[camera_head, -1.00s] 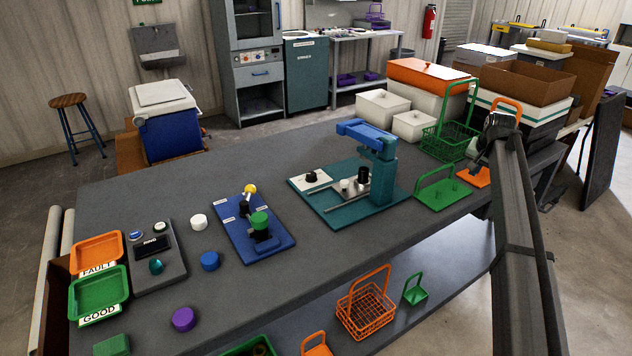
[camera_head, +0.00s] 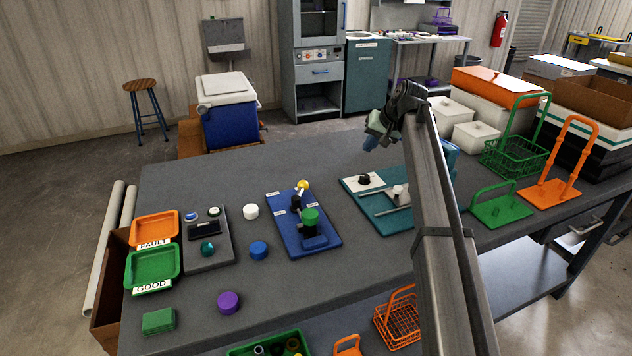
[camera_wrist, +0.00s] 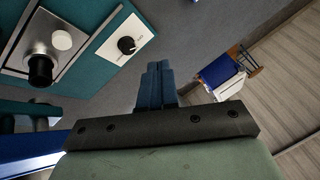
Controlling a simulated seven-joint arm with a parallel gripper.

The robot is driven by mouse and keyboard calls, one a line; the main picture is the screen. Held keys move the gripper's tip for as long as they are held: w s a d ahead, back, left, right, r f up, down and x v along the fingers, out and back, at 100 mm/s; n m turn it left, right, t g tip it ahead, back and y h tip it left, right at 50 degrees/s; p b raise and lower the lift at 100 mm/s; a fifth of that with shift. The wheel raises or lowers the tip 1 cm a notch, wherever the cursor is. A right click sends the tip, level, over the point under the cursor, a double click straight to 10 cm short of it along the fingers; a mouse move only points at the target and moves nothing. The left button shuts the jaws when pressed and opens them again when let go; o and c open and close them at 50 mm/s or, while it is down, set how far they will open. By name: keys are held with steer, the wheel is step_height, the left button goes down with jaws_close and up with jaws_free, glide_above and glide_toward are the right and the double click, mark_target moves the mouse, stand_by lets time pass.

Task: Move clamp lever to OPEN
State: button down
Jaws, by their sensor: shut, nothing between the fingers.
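The blue fixture plate (camera_head: 281,238) lies mid-bench in the head view. On it stand a dark lever arm with a yellow knob (camera_head: 303,185), which appears to be the clamp lever, and a green-topped black part (camera_head: 310,216). The knob is at the plate's far end. Small white labels (camera_head: 278,212) beside it are too small to read. My gripper (camera_head: 370,145) is shut and empty, above the bench's far side, up and right of the knob and apart from it. Its blue fingertips (camera_wrist: 154,72) are together in the wrist view, where the lever does not show.
A teal plate (camera_head: 375,207) with a black dial (camera_wrist: 126,45) stands right of the blue fixture, partly hidden by my arm. White (camera_head: 251,211) and blue (camera_head: 258,250) pucks, a control box (camera_head: 207,254) and trays (camera_head: 152,268) lie left. Baskets (camera_head: 515,157) stand right.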

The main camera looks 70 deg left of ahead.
mark_target(300, 194)
steer(key=s+a+f+n+g, duration=0.1)
steer(key=s+f, duration=0.4)
steer(key=s, duration=0.2)
steer(key=shift+s+a+f+n, duration=0.15)
steer(key=shift+s+f+n, duration=0.15)
steer(key=shift+s, duration=0.1)
steer(key=x, duration=0.9)
steer(key=shift+a+f, duration=0.15)
steer(key=shift+f, duration=0.05)
steer(key=shift+s+a+f, duration=0.2)
steer(key=shift+s+a, duration=0.05)
steer(key=shift+s, duration=0.25)
steer(key=shift+s+a+f, duration=0.2)
steer(key=shift+s+a, duration=0.05)
steer(key=shift+s, duration=0.25)
steer(key=shift+s+a+f, duration=0.1)
steer(key=shift+s+a, duration=0.1)
steer(key=shift+s, duration=0.25)
steer(key=shift+s+a+f, duration=0.1)
steer(key=shift+s+a, duration=0.1)
steer(key=shift+s, duration=0.3)
steer(key=shift+a, duration=0.1)
